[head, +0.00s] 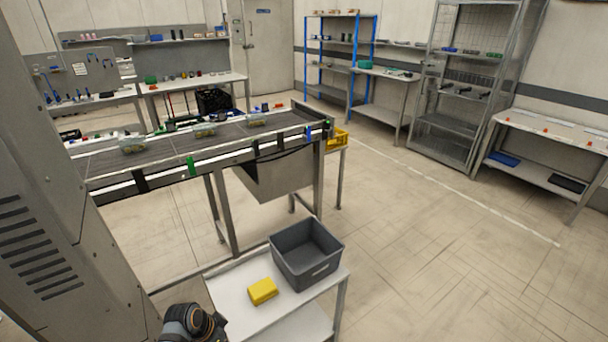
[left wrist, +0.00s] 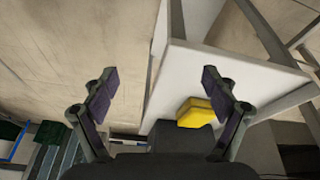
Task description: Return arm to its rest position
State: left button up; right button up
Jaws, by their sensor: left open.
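My left gripper (left wrist: 160,84) is open in the left wrist view, its two dark-padded fingers spread wide with nothing between them. A yellow block (head: 262,291) lies on a white cart (head: 235,306) in the head view. It also shows in the left wrist view (left wrist: 196,112), partly hidden behind my gripper, close to the right finger in the picture. I cannot tell the exact gap between them. A dark arm joint of mine shows at the bottom edge of the head view. My right gripper is in neither view.
A grey open crate (head: 325,270) stands on the cart, right of the block, and looks empty. A conveyor (head: 170,160) carrying several clear packs runs behind the cart. Open floor lies to the right.

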pick_arm(q)
jog(key=s+a+f+n+y, duration=0.1)
jog(key=s+a+f+n, duration=0.15)
jog(key=s+f, duration=0.55)
jog(key=s+a+f+n+y, duration=0.1)
jog(key=s+a+f+n, duration=0.3)
jog(key=f, duration=0.6)
jog(key=s+f, duration=0.5)
jog(key=s, duration=0.7)
jog(key=s+f+n+g+y, duration=0.1)
jog(key=s+f, duration=0.5)
jog(key=s, duration=0.6)
jog(key=shift+s+y+p, duration=0.3)
jog(key=shift+s+p, duration=0.05)
jog(key=shift+p, duration=0.05)
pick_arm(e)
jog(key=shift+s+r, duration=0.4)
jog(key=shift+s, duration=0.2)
pick_arm(q)
jog(key=shift+n, duration=0.25)
